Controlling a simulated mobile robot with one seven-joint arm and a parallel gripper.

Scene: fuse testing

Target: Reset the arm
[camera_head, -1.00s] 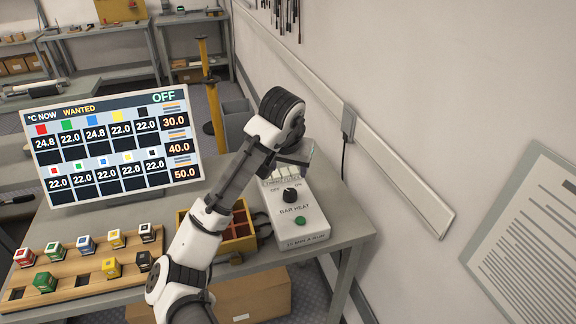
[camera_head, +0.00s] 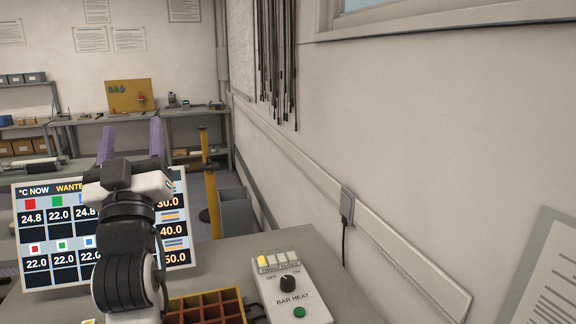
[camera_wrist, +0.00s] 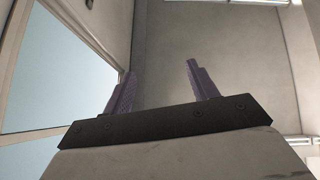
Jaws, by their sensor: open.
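My gripper (camera_head: 131,145) is raised in front of the display screen, with its two purple fingers pointing up and spread apart. It is open and empty. In the wrist view my gripper (camera_wrist: 160,88) shows both fingers apart against the ceiling and a window, with nothing between them. My arm stands upright at the lower left of the head view and covers the middle of the screen.
The screen (camera_head: 30,262) stands on the grey table (camera_head: 225,262). A compartment box (camera_head: 205,308) and the BAR HEAT unit (camera_head: 292,290) are at the table's front. A yellow post (camera_head: 209,185) stands behind. A wall (camera_head: 440,130) bounds the right side.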

